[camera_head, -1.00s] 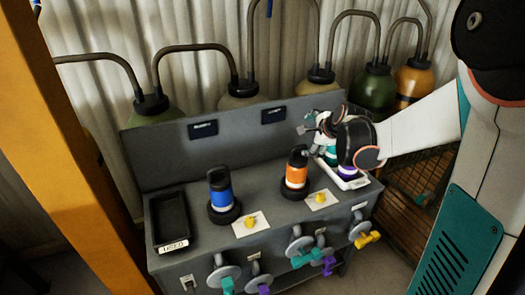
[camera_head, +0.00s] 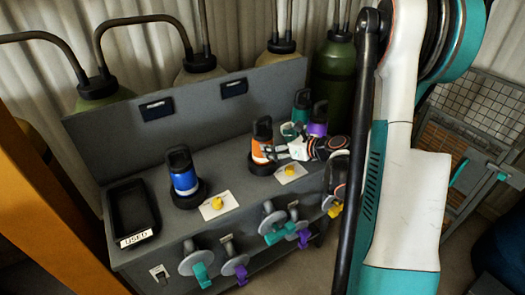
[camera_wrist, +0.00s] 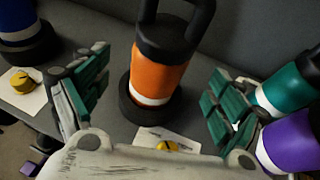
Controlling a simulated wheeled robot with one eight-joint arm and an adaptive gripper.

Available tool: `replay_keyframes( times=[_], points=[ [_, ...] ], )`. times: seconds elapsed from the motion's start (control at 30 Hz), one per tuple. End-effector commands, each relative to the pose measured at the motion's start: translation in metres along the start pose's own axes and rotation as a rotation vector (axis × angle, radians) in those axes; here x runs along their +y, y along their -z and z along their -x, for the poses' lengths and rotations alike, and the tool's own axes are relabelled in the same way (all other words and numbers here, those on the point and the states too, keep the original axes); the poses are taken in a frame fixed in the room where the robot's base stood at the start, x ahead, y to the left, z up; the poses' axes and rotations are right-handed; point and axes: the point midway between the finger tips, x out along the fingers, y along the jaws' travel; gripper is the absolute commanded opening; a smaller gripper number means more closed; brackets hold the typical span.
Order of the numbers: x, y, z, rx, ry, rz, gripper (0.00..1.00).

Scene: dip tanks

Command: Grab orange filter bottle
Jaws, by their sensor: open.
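The orange filter bottle (camera_head: 261,143) stands upright in a black round holder on the grey bench, with a black cap and loop handle. In the wrist view the bottle (camera_wrist: 160,78) is near the middle, between and slightly beyond my fingertips. My gripper (camera_wrist: 152,92) is open, one green-padded finger on each side of the bottle, with visible gaps to both. In the head view my gripper (camera_head: 276,152) is at the bottle's right side, partly overlapping its lower part.
A blue bottle (camera_head: 184,175) stands in its own holder to the left. A teal bottle (camera_head: 301,108) and a purple bottle (camera_head: 317,123) stand close on the right. A black tray marked USED (camera_head: 131,212) lies at the bench's left. Yellow knobs (camera_head: 289,170) and valve handles line the front.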

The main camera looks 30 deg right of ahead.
Motion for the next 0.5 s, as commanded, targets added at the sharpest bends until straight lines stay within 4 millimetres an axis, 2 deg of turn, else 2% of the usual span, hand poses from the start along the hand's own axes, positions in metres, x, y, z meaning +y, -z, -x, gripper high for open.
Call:
replay_keyframes(
  times=[0.1, 0.37, 0.5],
  points=[
    [0.000, 0.001, -0.017, 0.000, -0.001, 0.001, 0.88],
    [0.000, 0.000, -0.030, 0.000, 0.000, 0.001, 0.88],
    [0.000, 0.000, -0.047, 0.000, -0.002, 0.003, 0.88]
  ],
)
